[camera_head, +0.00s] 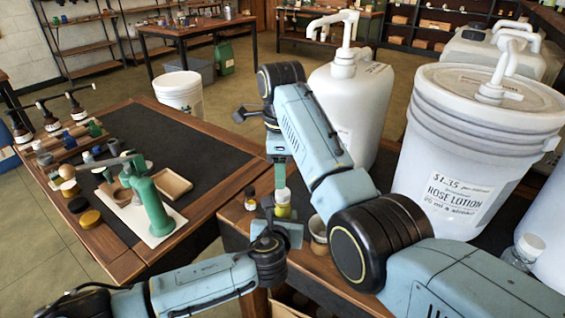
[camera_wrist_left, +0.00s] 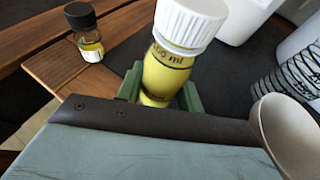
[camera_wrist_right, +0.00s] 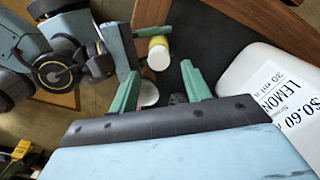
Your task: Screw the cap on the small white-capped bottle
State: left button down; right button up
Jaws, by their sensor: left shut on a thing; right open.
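The small bottle (camera_head: 283,211) holds yellow liquid and has a ribbed white cap (camera_head: 282,195) on its top. In the left wrist view the bottle (camera_wrist_left: 165,75) stands between green fingers, with the white cap (camera_wrist_left: 190,22) on its mouth; I cannot tell how tight it is. My left gripper (camera_head: 283,228) is shut on the bottle's body. My right gripper (camera_head: 281,172) is above the cap, fingers pointing down. In the right wrist view its fingers (camera_wrist_right: 160,88) are open and apart, and the capped bottle (camera_wrist_right: 158,45) shows beyond them.
A black-capped bottle (camera_head: 250,198) stands left of the held bottle; a small cup (camera_head: 318,230) is to its right. A white jug (camera_head: 350,110) and a rose lotion bucket (camera_head: 465,150) stand behind and right. A side table (camera_head: 180,140) holds a green press (camera_head: 150,205) and small items.

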jog(key=n, duration=0.2)
jog(key=r+n, duration=0.1)
jog(key=n, duration=0.3)
jog(key=shift+w+a+r, duration=0.1)
jog(key=shift+w+r, duration=0.05)
jog(key=shift+w, duration=0.1)
jog(key=n, duration=0.4)
jog(key=r+n, duration=0.1)
jog(key=n, duration=0.1)
jog(key=shift+w+a+t, duration=0.1)
jog(key=shift+t, duration=0.2)
jog(key=n, duration=0.6)
jog(key=shift+r+n, duration=0.25)
jog(key=shift+n, duration=0.15)
jog(key=n, duration=0.8)
jog(key=shift+r, duration=0.15)
jog(key=n, duration=0.6)
jog(key=shift+s+d, duration=0.25)
jog(key=n, duration=0.5)
jog(key=shift+s+d+f+g, duration=0.2)
jog(key=shift+s+g, duration=0.05)
jog(key=shift+g, duration=0.15)
